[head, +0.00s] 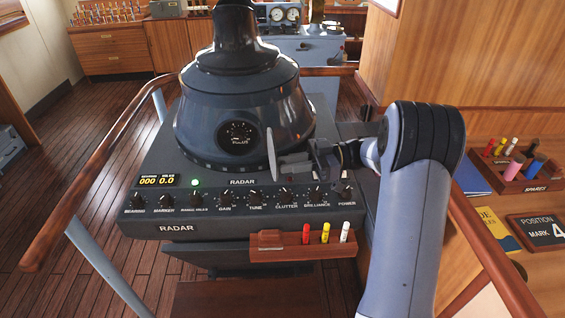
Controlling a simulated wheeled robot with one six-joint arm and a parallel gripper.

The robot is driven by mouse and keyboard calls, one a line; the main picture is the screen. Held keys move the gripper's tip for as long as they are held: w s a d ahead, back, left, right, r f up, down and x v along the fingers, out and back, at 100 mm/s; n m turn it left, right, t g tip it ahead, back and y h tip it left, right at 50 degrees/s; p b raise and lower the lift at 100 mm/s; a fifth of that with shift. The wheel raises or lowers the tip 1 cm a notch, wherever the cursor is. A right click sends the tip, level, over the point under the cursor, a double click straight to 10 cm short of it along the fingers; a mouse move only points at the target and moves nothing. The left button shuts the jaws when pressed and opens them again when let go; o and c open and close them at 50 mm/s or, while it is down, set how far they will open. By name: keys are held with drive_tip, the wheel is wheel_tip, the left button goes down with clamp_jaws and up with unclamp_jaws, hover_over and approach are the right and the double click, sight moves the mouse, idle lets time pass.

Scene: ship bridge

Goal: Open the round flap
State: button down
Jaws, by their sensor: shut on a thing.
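The round flap (271,150) is a thin grey disc seen almost edge-on. It stands out from the front right of the dark blue-grey radar housing (205,112). My gripper (284,165) is to the right of the flap, with its fingers at the flap's lower right side, and is shut on it. The exact grip is small and partly hidden. Whatever lies behind the flap on the housing cannot be made out. My arm comes in from the lower right.
The radar panel (240,215) with a row of knobs lies below. A wooden holder (280,248) with red, yellow and white markers hangs at its front. A wooden handrail (95,140) curves along the left. A spares rack (528,182) stands at right.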

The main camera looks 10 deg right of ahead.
drive_tip(key=shift+w+d+r+n+g, duration=0.15)
drive_tip(key=shift+d+n+g, duration=0.15)
drive_tip(key=shift+g, duration=0.2)
drive_tip(key=c, duration=1.3)
unclamp_jaws()
drive_tip(key=shift+a, duration=0.1)
drive_tip(key=shift+c, duration=0.2)
